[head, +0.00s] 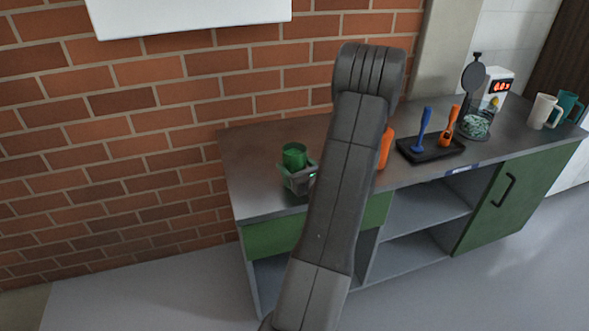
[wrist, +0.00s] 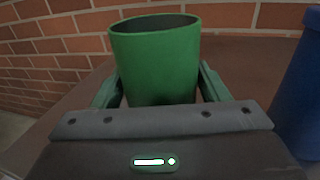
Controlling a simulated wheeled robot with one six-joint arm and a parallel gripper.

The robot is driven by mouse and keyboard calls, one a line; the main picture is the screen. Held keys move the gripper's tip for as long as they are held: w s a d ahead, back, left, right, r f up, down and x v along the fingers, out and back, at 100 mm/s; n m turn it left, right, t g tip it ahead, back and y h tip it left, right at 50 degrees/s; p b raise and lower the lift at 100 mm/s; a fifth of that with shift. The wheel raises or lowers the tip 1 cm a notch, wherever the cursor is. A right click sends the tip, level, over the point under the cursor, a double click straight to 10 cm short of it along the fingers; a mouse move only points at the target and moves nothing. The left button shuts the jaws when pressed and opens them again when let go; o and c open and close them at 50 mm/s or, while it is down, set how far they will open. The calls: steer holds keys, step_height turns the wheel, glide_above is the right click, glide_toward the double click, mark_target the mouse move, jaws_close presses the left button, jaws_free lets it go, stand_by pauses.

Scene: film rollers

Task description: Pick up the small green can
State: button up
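The small green can (head: 294,155) is an upright, open-topped green cylinder near the left end of the counter. My gripper (head: 300,178) is at the can's lower part, with the can between its fingers. In the wrist view the can (wrist: 156,62) fills the middle, and my gripper's fingers (wrist: 160,88) lie close against both its sides, with no clear gap. It looks shut on the can. The can's base is hidden behind the gripper body, so I cannot tell whether it touches the counter.
The can is over the dark counter (head: 250,165), beside a brick wall (head: 160,100). A blue cylinder (wrist: 300,95) stands close on the right. An orange object (head: 385,148) is partly hidden by my arm. A black tray (head: 430,156) with tools, a machine and mugs stand farther right.

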steer(key=c, duration=0.8)
steer(key=shift+c, duration=0.2)
steer(key=shift+r, duration=0.15)
step_height(320, 180, up, 10)
steer(key=shift+p, duration=0.35)
